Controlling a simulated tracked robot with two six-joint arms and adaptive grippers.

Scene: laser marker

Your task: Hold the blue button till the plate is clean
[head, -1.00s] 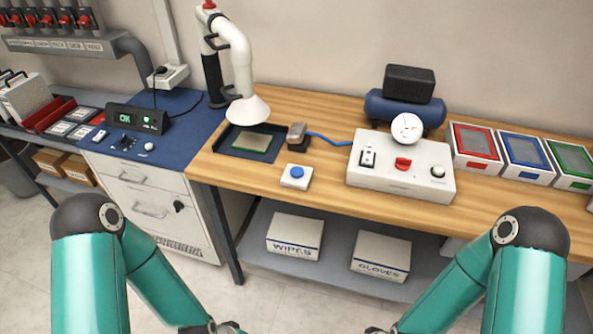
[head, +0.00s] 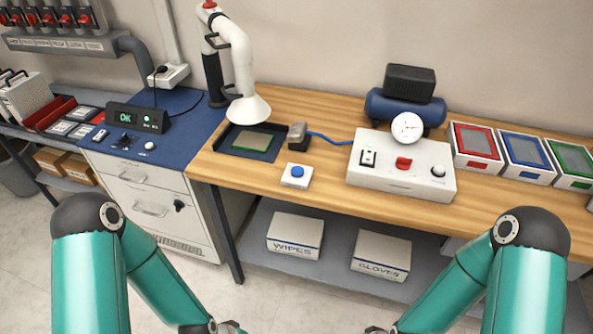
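The blue button (head: 297,171) sits on a small white box near the front edge of the wooden bench, left of centre. The plate (head: 252,141) is a greenish-tan rectangle lying in a dark blue tray (head: 224,148) under a white extraction hood; whether its surface is clean is too small to tell. A grey nozzle block (head: 298,135) with a blue hose stands at the tray's right side. My two teal arms reach in from the bottom corners, well short of the bench. Both grippers are cut off at the bottom edge, so their fingers do not show.
A white control box (head: 400,178) with a gauge and red knob stands right of the button. The white hood (head: 247,108) hangs low over the tray. Red, blue and green trays line the right. Boxes of wipes (head: 294,237) and gloves (head: 381,255) sit on the lower shelf.

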